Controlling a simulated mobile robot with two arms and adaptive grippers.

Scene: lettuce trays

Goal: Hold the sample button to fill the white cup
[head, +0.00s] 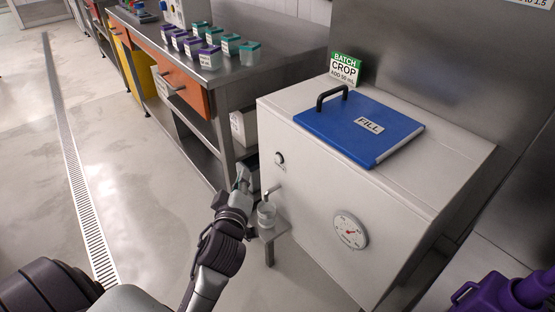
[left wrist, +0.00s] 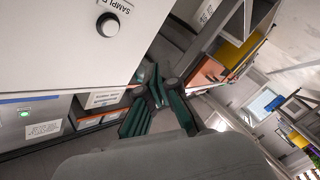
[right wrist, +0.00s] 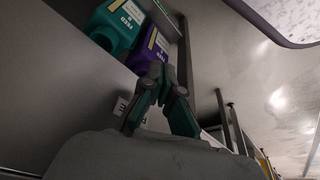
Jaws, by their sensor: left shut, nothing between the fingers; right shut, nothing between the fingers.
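How full the cup is, I cannot tell. My left gripper (head: 242,175) is shut and empty, left of the button and spout, apart from the button. My right gripper (right wrist: 160,78) is shut and empty, seen only in the right wrist view.
The tank has a blue FILL lid (head: 360,128) and a dial gauge (head: 350,231). A steel bench (head: 285,38) holds several small purple and teal-lidded pots. A purple jug (head: 510,294) is at lower right. In the right wrist view, teal (right wrist: 115,28) and purple (right wrist: 149,50) jugs are near.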

